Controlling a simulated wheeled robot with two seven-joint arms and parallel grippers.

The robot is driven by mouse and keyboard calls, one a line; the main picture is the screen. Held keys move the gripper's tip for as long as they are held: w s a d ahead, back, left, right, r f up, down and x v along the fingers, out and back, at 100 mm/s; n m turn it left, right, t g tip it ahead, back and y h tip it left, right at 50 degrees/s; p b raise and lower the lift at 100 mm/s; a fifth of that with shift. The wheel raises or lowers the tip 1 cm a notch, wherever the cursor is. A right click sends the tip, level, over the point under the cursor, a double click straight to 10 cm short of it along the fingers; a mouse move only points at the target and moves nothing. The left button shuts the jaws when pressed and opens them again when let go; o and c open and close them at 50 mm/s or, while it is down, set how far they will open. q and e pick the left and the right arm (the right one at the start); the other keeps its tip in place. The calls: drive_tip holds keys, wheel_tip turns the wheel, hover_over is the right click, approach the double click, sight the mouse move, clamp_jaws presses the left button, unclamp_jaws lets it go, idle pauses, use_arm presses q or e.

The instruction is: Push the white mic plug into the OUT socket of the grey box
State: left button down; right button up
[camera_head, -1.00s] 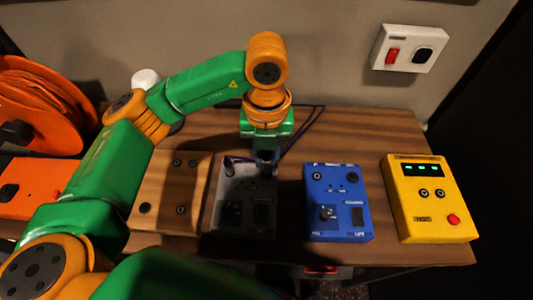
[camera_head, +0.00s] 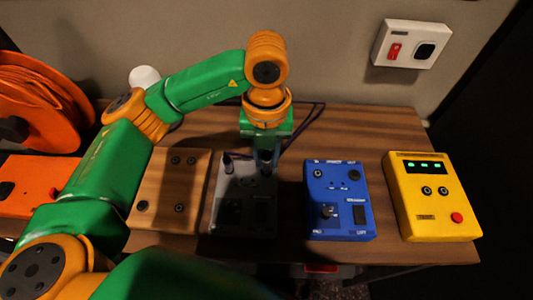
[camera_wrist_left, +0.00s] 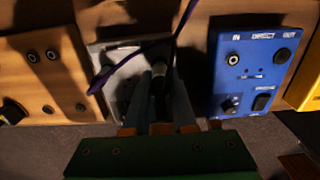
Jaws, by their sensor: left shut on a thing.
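The grey box (camera_head: 243,200) lies in my arm's shadow between the wooden box and the blue box. It also shows in the left wrist view (camera_wrist_left: 104,52). My left gripper (camera_head: 265,160) points down at the far right part of the grey box. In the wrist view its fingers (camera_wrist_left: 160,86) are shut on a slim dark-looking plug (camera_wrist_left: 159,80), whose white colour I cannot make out. The OUT socket and the plug's tip are hidden, so I cannot tell whether they touch. A purple cable (camera_wrist_left: 140,52) crosses the box. My right gripper is not in view.
A wooden box (camera_head: 166,195) is left of the grey box, a blue box (camera_head: 338,190) right, and a yellow box (camera_head: 432,205) farther right. An orange cable reel (camera_head: 40,105) stands at the left. A wall switch (camera_head: 411,46) is above. Bare table (camera_head: 375,135) shows behind the boxes.

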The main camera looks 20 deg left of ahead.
sight(266, 153)
use_arm(q)
drive_tip(key=shift+b, duration=0.4)
idle(1.3)
drive_tip(key=shift+f+b, duration=0.4)
drive_tip(key=c, duration=0.7)
unclamp_jaws()
drive_tip(key=shift+o, duration=0.2)
wheel_tip(266, 153, up, 7)
drive_tip(key=shift+r, duration=0.15)
